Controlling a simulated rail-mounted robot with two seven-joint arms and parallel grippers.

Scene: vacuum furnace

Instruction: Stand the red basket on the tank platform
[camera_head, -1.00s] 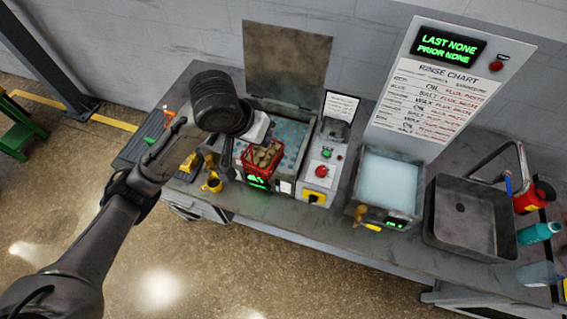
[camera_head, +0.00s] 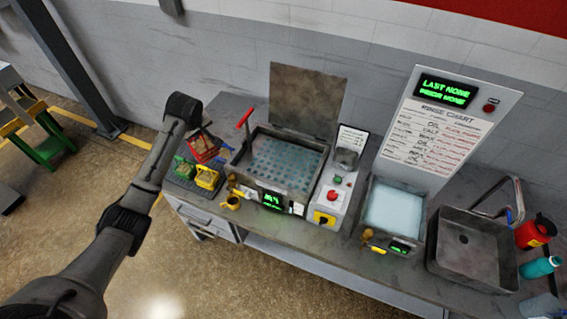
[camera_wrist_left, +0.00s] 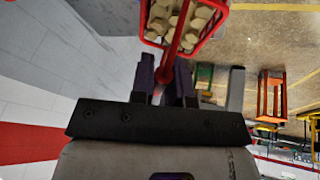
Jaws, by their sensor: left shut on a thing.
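The red basket (camera_head: 203,148), filled with tan lumps, is at the left end of the bench in the head view, by the green and yellow baskets. My left gripper (camera_wrist_left: 165,76) is shut on its red handle in the wrist view, where the basket (camera_wrist_left: 186,25) shows beyond the fingertips. In the head view my arm hides most of the gripper. The tank (camera_head: 318,151) stands open to the basket's right. Its perforated platform (camera_head: 283,162) is bare. My right gripper is not in view.
The green basket (camera_head: 183,168) and yellow basket (camera_head: 208,178) stand on a dark mat. A red-handled lever (camera_head: 243,118) rises at the tank's left rear. A control box (camera_head: 332,195), rinse basin (camera_head: 393,207) and sink (camera_head: 470,248) lie to the right.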

